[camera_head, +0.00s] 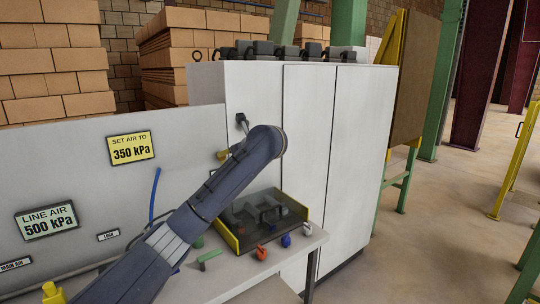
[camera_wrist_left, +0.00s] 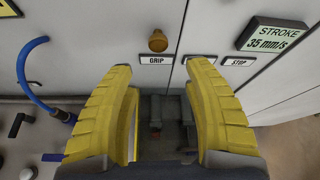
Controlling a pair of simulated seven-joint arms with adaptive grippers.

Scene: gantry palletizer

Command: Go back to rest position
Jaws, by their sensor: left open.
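My left arm (camera_head: 190,220) reaches from the lower left across the bench toward the white cabinet. In the wrist view my left gripper (camera_wrist_left: 158,68) is open, its two yellow fingers wide apart with nothing held between them. An amber knob (camera_wrist_left: 158,40) above a GRIP label (camera_wrist_left: 156,60) is on the panel beyond the fingertips. In the head view the bent arm hides most of the gripper. My right gripper is in neither view.
A dark tray with yellow edges (camera_head: 229,237) sits on the bench beside the arm. Small orange (camera_head: 262,253), blue (camera_head: 286,240) and white (camera_head: 307,229) pieces lie before it. A blue hose (camera_head: 154,195) rises behind the arm. Floor at right is open.

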